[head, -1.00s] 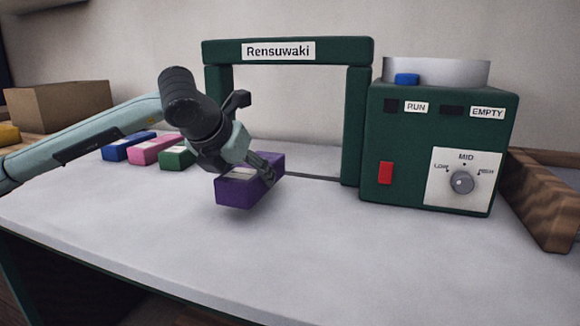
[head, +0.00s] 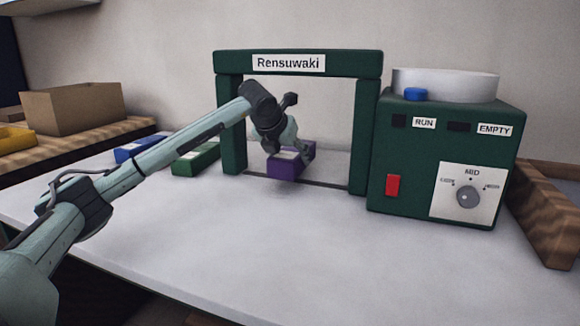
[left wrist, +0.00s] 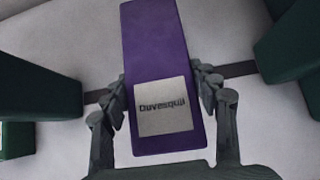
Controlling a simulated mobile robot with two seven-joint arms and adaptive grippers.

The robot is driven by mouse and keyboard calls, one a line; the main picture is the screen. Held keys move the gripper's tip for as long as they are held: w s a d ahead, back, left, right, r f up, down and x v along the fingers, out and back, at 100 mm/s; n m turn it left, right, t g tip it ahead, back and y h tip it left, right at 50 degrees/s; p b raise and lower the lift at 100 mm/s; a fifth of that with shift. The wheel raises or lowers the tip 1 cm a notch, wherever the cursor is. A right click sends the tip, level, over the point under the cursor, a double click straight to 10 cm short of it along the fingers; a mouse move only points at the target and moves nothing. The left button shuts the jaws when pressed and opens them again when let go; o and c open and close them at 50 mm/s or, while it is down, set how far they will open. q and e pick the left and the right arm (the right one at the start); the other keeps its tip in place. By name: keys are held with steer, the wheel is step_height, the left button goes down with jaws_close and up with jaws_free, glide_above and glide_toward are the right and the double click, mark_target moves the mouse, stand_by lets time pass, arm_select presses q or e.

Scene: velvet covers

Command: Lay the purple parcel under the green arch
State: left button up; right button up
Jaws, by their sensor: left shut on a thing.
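The purple parcel (head: 287,167) is in the opening of the green arch (head: 370,130), between its two posts. It also fills the middle of the left wrist view (left wrist: 160,55), with a white label reading "Duvesquil". My left gripper (head: 297,150) is shut on the parcel, with a finger on each long side (left wrist: 163,95). In the left wrist view, a dark strip on the table runs behind the parcel between the green posts. I cannot tell whether the parcel touches the table. My right gripper is not in view.
A green machine (head: 420,155) with a dial and a red switch stands right of the arch. A green parcel (head: 196,158) and a blue parcel (head: 138,150) lie left of it, partly behind my arm. The front table (head: 300,245) is clear.

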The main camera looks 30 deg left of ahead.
arm_select(q)
step_height(320, 180, down, 3)
steer(key=shift+r, duration=0.1)
steer(key=shift+f, duration=0.3)
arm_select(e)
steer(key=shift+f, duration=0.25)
arm_select(q)
steer(key=shift+f, duration=0.1)
steer(key=o, duration=1.2)
steer(key=shift+o, duration=1.3)
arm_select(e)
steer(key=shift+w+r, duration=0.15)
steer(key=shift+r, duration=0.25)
